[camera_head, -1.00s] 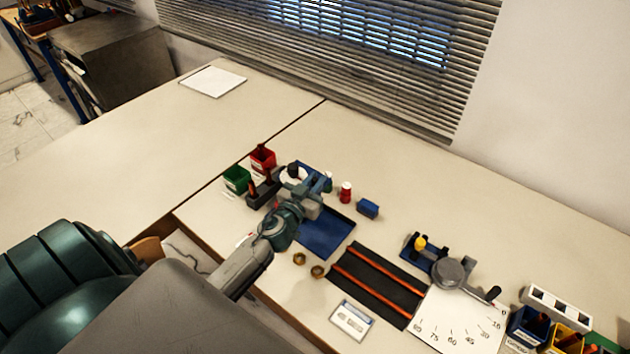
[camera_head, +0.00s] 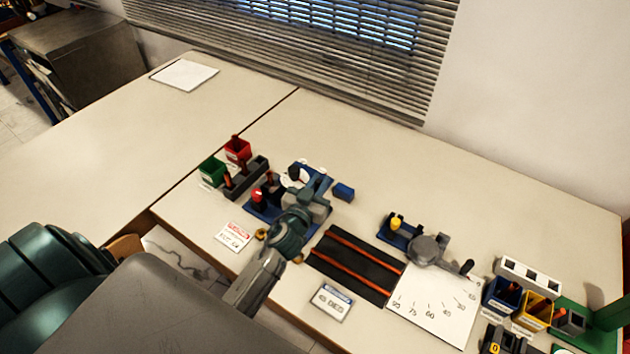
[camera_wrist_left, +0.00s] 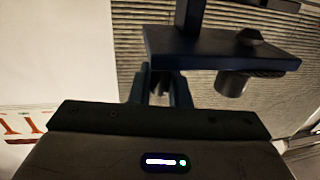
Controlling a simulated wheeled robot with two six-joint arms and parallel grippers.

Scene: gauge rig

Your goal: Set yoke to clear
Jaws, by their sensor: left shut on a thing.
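My left gripper (camera_head: 318,188) is over the fixture on the left half of the bench. It is shut on a dark blue piece, which may be the yoke; the arm covers much of it. In the left wrist view, a dark blue plate (camera_wrist_left: 215,45) with an upright and a short cylinder (camera_wrist_left: 232,84) under it stands just beyond the fingers. A blue base (camera_head: 262,212) with a red knob (camera_head: 258,195) shows beside the gripper. A white card with red print (camera_head: 233,236) lies in front; I cannot read its wording. My right gripper is out of view.
A small blue block (camera_head: 344,191) is right of the gripper. A black mat with orange rails (camera_head: 355,264), a numbered dial sheet (camera_head: 433,305) under a grey disc (camera_head: 424,249), and several bins fill the right. The back bench is mostly clear.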

